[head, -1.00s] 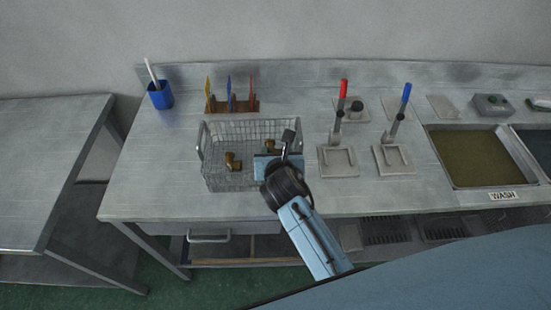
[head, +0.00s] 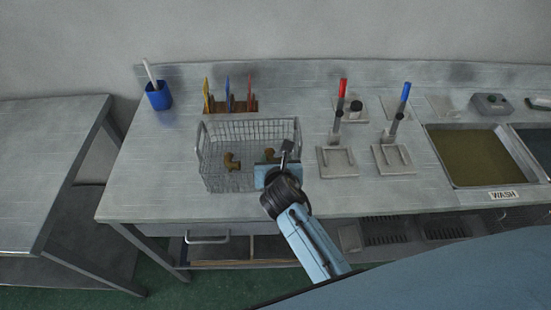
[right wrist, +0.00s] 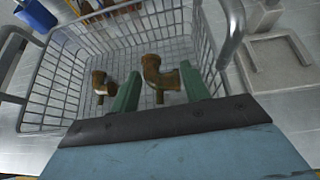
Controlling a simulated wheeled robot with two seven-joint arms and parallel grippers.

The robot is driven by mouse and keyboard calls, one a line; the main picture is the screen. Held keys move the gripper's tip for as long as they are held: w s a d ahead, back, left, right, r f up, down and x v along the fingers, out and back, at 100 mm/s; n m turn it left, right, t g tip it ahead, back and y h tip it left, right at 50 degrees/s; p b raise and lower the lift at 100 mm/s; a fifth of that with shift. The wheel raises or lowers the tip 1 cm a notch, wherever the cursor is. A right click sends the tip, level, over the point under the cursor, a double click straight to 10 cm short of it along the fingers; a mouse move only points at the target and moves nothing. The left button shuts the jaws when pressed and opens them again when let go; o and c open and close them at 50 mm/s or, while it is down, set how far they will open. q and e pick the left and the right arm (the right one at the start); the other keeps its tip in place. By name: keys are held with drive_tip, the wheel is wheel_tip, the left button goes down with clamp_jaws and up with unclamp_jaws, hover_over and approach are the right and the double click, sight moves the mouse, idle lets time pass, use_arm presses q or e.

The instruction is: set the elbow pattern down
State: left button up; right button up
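In the head view the same elbow (head: 269,155) shows just beyond my right gripper (head: 279,163), inside the wire basket (head: 250,128). Whether its underside touches the basket floor I cannot tell. A second brown elbow (head: 232,162) stands in the basket to the left; it also shows in the right wrist view (right wrist: 98,85), apart from the fingers. My left gripper is not in view.
A small rack (head: 232,106) with coloured tools and a blue cup (head: 159,97) stand behind the basket. Two stands with a red-handled tool (head: 340,95) and a blue-handled tool (head: 403,99) are to the right, then a wash tank (head: 470,155). The bench left of the basket is clear.

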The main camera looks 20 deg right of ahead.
drive_tip(key=o, duration=0.3)
drive_tip(key=shift+f, duration=0.1)
drive_tip(key=shift+o, duration=0.2)
drive_tip(key=shift+a, duration=0.1)
drive_tip(key=r+p+v, duration=0.1)
drive_tip(key=v, duration=1.1)
drive_tip(key=shift+p, duration=0.35)
drive_tip(key=shift+r, duration=0.1)
